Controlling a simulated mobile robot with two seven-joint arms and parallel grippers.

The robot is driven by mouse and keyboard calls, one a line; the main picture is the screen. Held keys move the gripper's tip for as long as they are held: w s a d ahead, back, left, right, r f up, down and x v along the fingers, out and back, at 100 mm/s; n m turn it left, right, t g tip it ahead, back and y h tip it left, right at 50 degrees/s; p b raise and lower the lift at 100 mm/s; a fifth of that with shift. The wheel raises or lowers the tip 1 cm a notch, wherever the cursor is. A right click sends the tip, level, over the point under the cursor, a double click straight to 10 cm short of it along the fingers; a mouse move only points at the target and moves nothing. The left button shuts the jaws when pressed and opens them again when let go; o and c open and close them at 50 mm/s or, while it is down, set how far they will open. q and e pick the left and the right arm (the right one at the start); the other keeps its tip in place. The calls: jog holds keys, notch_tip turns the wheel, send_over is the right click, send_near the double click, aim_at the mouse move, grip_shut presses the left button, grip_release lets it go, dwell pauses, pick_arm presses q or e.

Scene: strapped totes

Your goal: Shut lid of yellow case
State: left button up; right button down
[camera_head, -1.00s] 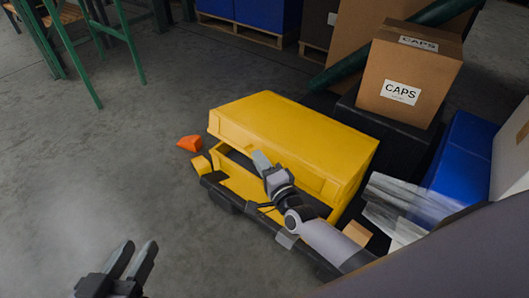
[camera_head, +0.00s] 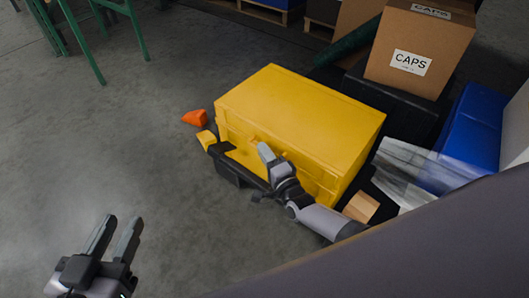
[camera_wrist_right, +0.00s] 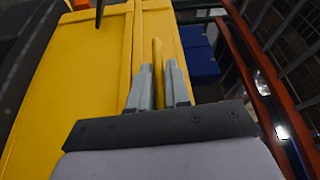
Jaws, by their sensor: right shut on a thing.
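The yellow case (camera_head: 330,187) sits low on the floor, at the middle of the head view. Its lid (camera_head: 300,115) lies down over the body, and I see no open gap at the front, though my right arm hides part of the seam. My right gripper (camera_head: 265,152) is at the case's front face. In the right wrist view its fingers (camera_wrist_right: 158,85) are shut on a thin yellow handle (camera_wrist_right: 157,58) standing out from the case. My left gripper (camera_head: 116,238) is open and empty above the floor, well left of the case.
An orange object (camera_head: 195,118) and a small yellow piece (camera_head: 206,139) lie left of the case. A CAPS carton (camera_head: 420,45) on a black tote (camera_head: 400,108) stands behind right. A blue tote (camera_head: 470,135) is at right.

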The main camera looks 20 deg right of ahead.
jog(key=shift+f, duration=0.35)
jog(key=c, duration=1.2)
grip_release()
jog(key=shift+f, duration=0.1)
pick_arm(q)
jog(key=shift+f, duration=0.15)
pick_arm(e)
jog(key=shift+o, duration=0.2)
